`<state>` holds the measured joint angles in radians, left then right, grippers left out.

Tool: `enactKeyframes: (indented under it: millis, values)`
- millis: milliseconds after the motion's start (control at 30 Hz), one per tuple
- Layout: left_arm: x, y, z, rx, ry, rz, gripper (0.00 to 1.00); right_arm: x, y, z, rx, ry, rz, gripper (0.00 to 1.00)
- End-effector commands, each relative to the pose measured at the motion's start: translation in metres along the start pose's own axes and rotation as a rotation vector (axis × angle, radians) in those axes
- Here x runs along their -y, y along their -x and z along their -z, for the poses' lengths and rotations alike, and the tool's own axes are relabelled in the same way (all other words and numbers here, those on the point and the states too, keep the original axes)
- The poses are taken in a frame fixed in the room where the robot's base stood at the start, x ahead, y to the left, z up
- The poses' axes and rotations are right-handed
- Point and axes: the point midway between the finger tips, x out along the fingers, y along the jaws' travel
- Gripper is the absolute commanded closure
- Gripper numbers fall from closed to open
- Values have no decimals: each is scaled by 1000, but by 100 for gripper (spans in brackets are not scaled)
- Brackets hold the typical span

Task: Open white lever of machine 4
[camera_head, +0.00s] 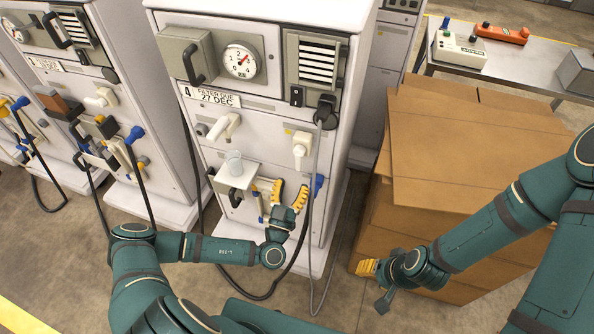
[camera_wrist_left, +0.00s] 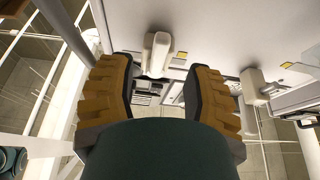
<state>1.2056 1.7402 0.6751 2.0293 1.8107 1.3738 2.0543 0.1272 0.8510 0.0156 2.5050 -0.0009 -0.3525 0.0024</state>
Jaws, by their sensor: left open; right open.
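Machine 4 (camera_head: 262,100) stands in the middle of the head view, labelled "4 FILTER DUE 27 DEC". Its front has two white handles: a lever (camera_head: 222,126) on the left, angled sideways, and an upright lever (camera_head: 301,148) on the right. My left gripper (camera_head: 289,196) is open, with yellow pads pointing up, below the right lever. In the left wrist view a white lever (camera_wrist_left: 158,52) appears beyond the gap between the open fingers (camera_wrist_left: 163,90), with no visible contact. Another white lever (camera_wrist_left: 252,85) is at the right. My right gripper (camera_head: 373,284) is open and empty, low beside the boxes.
A grey hose (camera_head: 318,200) and dark cable hang near my left gripper. Cardboard boxes (camera_head: 460,140) stand at the right, before a metal table (camera_head: 520,62). Another machine (camera_head: 70,100) stands left.

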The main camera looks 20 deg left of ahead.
Motion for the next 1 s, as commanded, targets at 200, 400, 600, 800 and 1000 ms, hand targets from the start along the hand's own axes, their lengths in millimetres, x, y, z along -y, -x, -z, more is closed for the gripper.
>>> enactKeyframes:
  millis: [200,400,600,800,1000]
  values:
    - [0,37,0,2,0,0,50,0,0,0,0,0,0,53]
    - [0,50,0,0,0,0,50,0,0,0,0,0,0,53]
    - [0,51,0,-1,0,0,50,0,0,0,0,0,0,53]
    - [0,51,0,-1,0,-1,50,0,0,0,0,0,0,53]
    - [-3,51,2,-4,-9,-16,50,0,0,0,0,0,0,53]
